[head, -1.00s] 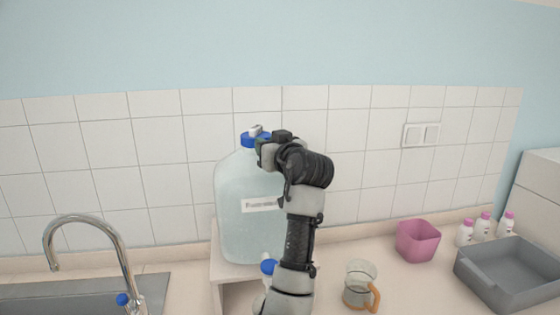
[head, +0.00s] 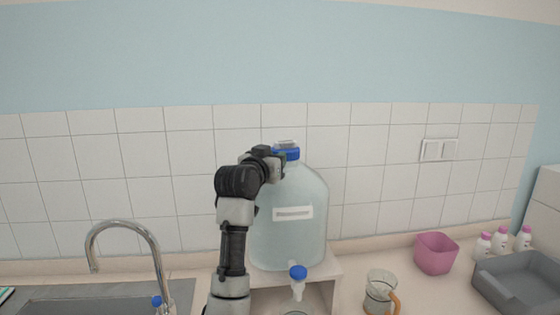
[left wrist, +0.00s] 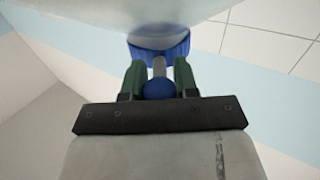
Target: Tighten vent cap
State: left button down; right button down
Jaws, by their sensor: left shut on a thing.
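A large clear water jug (head: 290,235) with a white label stands upright on a small stand, with a blue cap (head: 290,154) on its neck. A small grey piece, which looks like the vent cap (head: 286,143), sits on top of it. My left gripper (head: 281,160) is at the left side of the blue cap and partly covers it. In the left wrist view my green fingers (left wrist: 159,70) are shut on a narrow grey piece (left wrist: 159,66) between the blue cap (left wrist: 160,45) and a rounded blue part (left wrist: 158,88). The exact contact is hard to see. My right gripper is not in view.
A spigot with a blue top (head: 298,272) is at the jug's base. A faucet (head: 120,226) and sink are left. A glass jug with an orange handle (head: 381,288), a pink container (head: 435,254), small bottles (head: 501,240) and a grey tray (head: 520,281) are right.

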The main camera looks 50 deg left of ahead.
pick_arm(q)
jog(key=shift+s+a+r+m+t+h+b, duration=0.15)
jog(key=shift+a+m+t+h+b, duration=0.15)
jog(key=shift+m+h, duration=0.35)
jog(key=shift+s+a+f+m+t+h+b, duration=0.1)
jog(key=shift+a+m+t+h+b, duration=0.2)
jog(key=shift+h, duration=0.55)
jog(key=shift+a+r+m+h, duration=0.1)
jog(key=shift+a+m+h, duration=0.05)
jog(key=shift+m+h, duration=0.15)
jog(key=c, duration=1.3)
grip_release()
jog(key=o, duration=0.4)
jog(key=shift+w, duration=0.15)
jog(key=shift+o, duration=0.2)
jog(key=shift+s+f, duration=0.2)
jog(key=shift+s, duration=0.1)
jog(key=s+d+b, duration=0.1)
jog(key=s+b, duration=0.3)
jog(key=s, duration=0.6)
jog(key=shift+d+b, duration=0.4)
